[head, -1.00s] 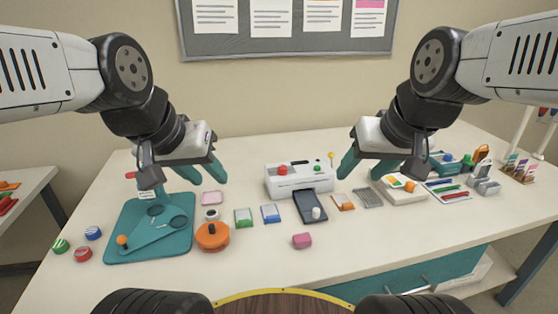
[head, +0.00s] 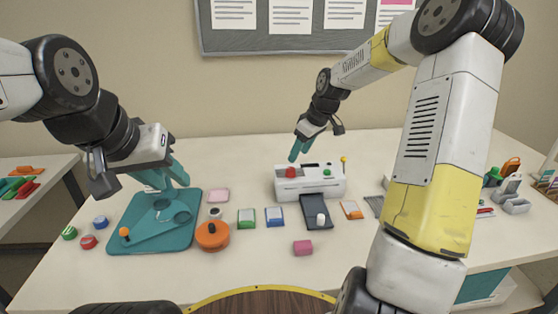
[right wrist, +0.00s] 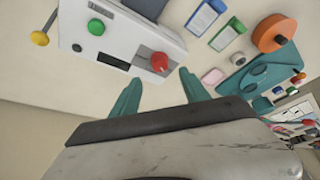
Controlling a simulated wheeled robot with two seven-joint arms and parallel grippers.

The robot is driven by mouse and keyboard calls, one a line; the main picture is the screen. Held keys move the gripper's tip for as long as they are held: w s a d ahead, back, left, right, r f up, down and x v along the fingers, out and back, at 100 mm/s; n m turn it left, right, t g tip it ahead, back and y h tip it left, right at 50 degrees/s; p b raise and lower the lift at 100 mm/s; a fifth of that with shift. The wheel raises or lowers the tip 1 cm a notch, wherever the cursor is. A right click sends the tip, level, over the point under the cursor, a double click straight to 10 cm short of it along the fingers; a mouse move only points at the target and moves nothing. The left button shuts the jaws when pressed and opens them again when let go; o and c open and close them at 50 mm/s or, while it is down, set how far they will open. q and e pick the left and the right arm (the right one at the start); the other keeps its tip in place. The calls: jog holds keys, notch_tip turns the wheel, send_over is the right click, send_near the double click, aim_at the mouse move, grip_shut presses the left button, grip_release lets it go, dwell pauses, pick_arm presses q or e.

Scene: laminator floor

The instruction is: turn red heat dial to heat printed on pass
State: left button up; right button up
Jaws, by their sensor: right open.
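The white laminator (head: 318,186) stands at the back middle of the table. Its red heat dial (head: 291,172) is on the left of its top and a green knob (head: 327,171) is to the right. My right gripper (head: 297,152) is above and just behind the red dial, apart from it. In the right wrist view the fingers (right wrist: 158,95) are open and empty, with the red dial (right wrist: 159,62) a little beyond and between the tips. My left gripper (head: 165,182) hangs over the teal board at the left; its fingers look apart and empty. No printed pass can be read.
A dark tray (head: 316,213) with a white piece extends in front of the laminator.

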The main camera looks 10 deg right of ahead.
aim_at(291, 169)
jog(key=x, duration=0.7)
jog(key=shift+w+a+f, duration=0.1)
jog(key=shift+f, duration=0.2)
grip_shut()
